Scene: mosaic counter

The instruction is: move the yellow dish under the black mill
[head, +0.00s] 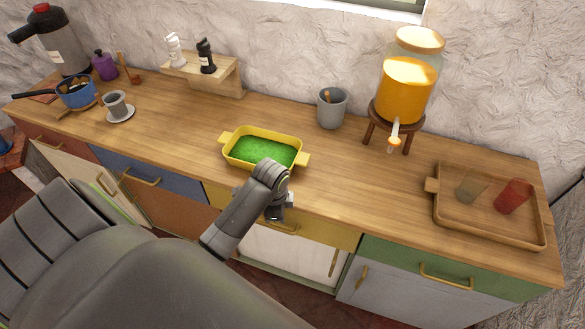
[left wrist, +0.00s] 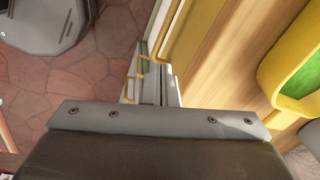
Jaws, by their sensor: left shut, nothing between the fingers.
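The yellow dish (head: 236,160), a rectangular two-handled pan filled with something green, sits on the counter near its front edge. Its yellow rim also shows at the right of the left wrist view (left wrist: 274,72). The black mill (head: 207,57) stands upright beside a white mill on a small raised wooden shelf at the back wall, left of the dish. My left gripper (head: 279,212) is at the counter's front edge, just in front of the dish and apart from it. It is shut and empty; its fingers (left wrist: 160,88) point down along the drawer fronts. My right gripper is not in view.
The wooden shelf (head: 222,84) has an open space below. A cup on a saucer (head: 121,116) and a blue pan (head: 76,97) are left. A grey pot (head: 332,108), juice dispenser (head: 406,85) and wooden tray (head: 480,225) are right. Counter between dish and shelf is clear.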

